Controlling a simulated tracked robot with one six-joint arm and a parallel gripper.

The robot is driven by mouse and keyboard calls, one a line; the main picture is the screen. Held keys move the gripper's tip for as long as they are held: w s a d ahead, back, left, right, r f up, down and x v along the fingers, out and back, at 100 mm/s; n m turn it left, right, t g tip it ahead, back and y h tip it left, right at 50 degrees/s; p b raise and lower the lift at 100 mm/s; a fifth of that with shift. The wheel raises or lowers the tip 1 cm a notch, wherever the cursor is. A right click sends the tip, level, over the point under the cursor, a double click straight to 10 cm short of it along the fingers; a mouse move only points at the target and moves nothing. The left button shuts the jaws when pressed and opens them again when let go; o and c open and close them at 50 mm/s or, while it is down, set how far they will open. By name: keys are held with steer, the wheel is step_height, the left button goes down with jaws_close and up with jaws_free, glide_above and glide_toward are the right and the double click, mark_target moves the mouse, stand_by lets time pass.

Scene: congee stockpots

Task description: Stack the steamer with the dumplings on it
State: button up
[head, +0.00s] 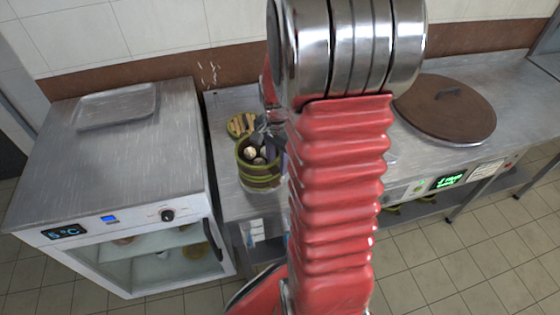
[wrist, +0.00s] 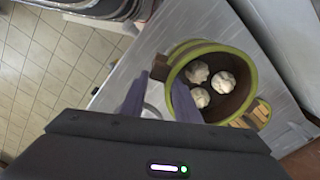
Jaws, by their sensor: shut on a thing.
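A round steamer (head: 258,171) with green bands and brown walls stands on the metal counter, left of my red arm in the head view. Several pale dumplings lie inside it. In the wrist view the steamer (wrist: 248,58) shows from above, with three dumplings in it. My gripper (head: 270,137) is at its rim; in the wrist view its dark fingers (wrist: 160,99) straddle the near-left wall, shut on it. I cannot tell whether the banded body is one tier or two. A slatted tan round piece (head: 241,124) lies behind it, partly hidden.
A glass-fronted fridge cabinet (head: 120,160) with a flat tray (head: 117,106) on top stands at left. A large brown lid (head: 446,106) covers a pot at right. The counter's front edge is close to the steamer. My arm hides the middle counter.

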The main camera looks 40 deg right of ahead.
steer(key=shift+f, duration=0.45)
steer(key=o, duration=0.9)
steer(key=shift+c, duration=0.2)
steer(key=shift+r, duration=0.1)
steer(key=shift+w+r, duration=0.2)
steer(key=shift+r, duration=1.6)
step_height(320, 180, up, 7)
steer(key=shift+r, duration=0.1)
